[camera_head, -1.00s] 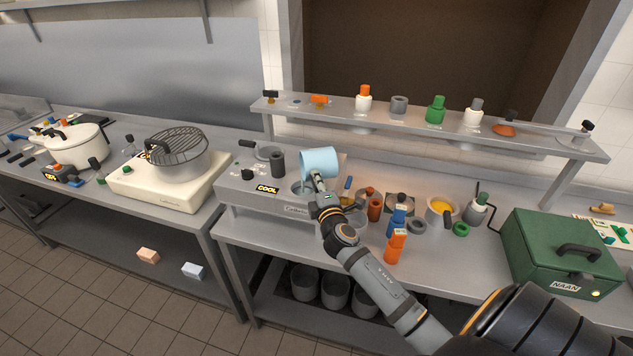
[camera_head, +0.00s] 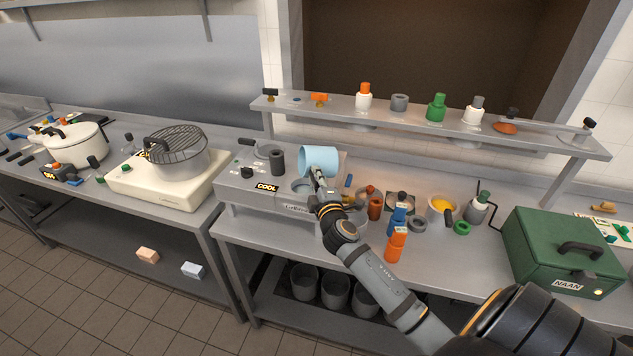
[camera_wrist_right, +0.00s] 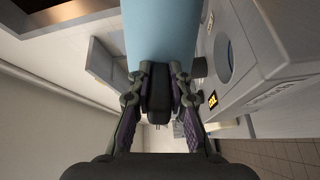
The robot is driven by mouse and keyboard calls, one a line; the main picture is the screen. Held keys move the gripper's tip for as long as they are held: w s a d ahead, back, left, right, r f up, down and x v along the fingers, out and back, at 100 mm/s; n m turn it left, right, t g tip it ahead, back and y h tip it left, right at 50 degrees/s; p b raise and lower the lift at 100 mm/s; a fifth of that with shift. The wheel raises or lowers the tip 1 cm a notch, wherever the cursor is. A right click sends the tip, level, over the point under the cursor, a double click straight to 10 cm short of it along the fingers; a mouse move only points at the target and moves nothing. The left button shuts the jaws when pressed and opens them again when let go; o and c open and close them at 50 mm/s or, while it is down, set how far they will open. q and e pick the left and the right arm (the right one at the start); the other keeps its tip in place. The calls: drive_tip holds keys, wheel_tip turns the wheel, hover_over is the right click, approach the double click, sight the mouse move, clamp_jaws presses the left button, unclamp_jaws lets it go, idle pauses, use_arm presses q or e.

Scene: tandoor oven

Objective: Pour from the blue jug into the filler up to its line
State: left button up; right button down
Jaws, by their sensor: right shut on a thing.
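The light blue jug (camera_head: 319,160) is tipped far over onto its side, above the right end of the grey counter unit with the COOL display. My right gripper (camera_head: 315,175) is shut on it from below. In the right wrist view the jug (camera_wrist_right: 163,32) fills the top middle between my fingers (camera_wrist_right: 158,85). A round opening (camera_head: 301,186) in the unit's top, likely the filler, lies just below and left of the jug; it also shows in the right wrist view (camera_wrist_right: 222,52). Its line, its level and any stream cannot be made out. My left gripper is out of view.
A dark grey cylinder (camera_head: 277,160) stands on the unit left of the jug. Bottles and bowls crowd the counter to the right, with an orange bottle (camera_head: 396,245) nearest. A raised shelf (camera_head: 450,128) runs behind. A green NAAN box (camera_head: 555,245) stands far right.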

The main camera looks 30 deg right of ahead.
drive_tip(key=shift+a+f+m+b, duration=0.1)
drive_tip(key=shift+m+b, duration=0.25)
drive_tip(key=shift+m, duration=0.65)
drive_tip(key=shift+r+m, duration=0.2)
drive_tip(key=shift+m, duration=0.2)
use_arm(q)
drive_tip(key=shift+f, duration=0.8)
use_arm(e)
drive_tip(key=shift+w+r, duration=0.1)
